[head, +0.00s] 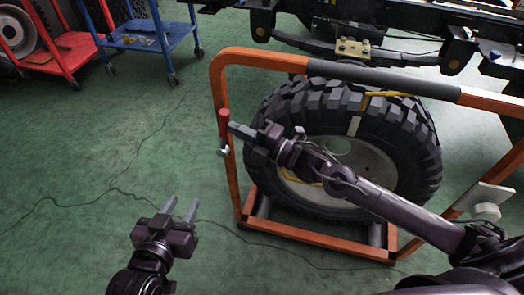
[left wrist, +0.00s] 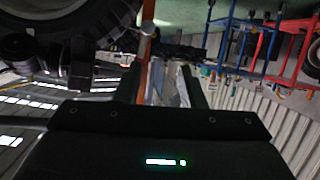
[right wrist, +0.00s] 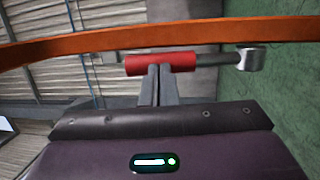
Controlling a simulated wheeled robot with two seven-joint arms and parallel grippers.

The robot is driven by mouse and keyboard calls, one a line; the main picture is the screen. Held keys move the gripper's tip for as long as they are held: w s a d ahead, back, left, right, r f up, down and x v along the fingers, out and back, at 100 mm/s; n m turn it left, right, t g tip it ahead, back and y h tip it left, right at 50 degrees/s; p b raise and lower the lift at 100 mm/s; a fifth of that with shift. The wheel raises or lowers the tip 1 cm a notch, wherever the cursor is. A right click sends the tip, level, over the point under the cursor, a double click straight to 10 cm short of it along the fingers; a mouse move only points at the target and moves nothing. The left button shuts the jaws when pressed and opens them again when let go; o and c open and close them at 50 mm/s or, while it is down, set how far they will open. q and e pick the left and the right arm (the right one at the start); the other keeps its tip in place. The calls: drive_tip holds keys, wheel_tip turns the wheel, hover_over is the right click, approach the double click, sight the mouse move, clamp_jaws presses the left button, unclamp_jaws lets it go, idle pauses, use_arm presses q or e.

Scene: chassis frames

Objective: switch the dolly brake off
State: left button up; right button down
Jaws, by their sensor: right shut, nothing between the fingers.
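The brake lever has a red grip (head: 224,122) and a metal shaft ending in a silver pivot (head: 223,152). It stands nearly upright at the left post of the orange dolly frame (head: 232,180), grip uppermost. My right gripper (head: 232,127) is shut and empty, its fingertips at the red grip. In the right wrist view the closed fingertips (right wrist: 159,68) overlap the red grip (right wrist: 180,62); I cannot tell whether they touch. The silver pivot (right wrist: 250,59) is also clear there. My left gripper (head: 182,206) is open and empty, low and left of the dolly.
A large tyre (head: 400,125) sits in the dolly, partly behind my right arm. A vehicle chassis (head: 400,40) is behind it. A blue cart (head: 150,30) and a red cart (head: 65,50) stand back left. Thin cables cross the open green floor (head: 90,150).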

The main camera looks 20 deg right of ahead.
use_arm(q)
drive_tip(key=s+a+f+g+y+p, duration=0.2)
drive_tip(key=s+f+g+y, duration=0.1)
drive_tip(key=s+f+g, duration=0.4)
drive_tip(key=s+f, duration=0.3)
drive_tip(key=f, duration=0.1)
drive_tip(key=shift+a+f+g, duration=0.3)
drive_tip(key=shift+f, duration=0.05)
use_arm(e)
drive_tip(key=shift+w+a+r+g+h, duration=0.3)
drive_tip(key=shift+w+a+r, duration=0.2)
drive_tip(key=shift+a, duration=0.2)
use_arm(q)
drive_tip(key=shift+a, duration=0.1)
use_arm(e)
drive_tip(key=shift+a+r, duration=0.1)
drive_tip(key=shift+r, duration=0.05)
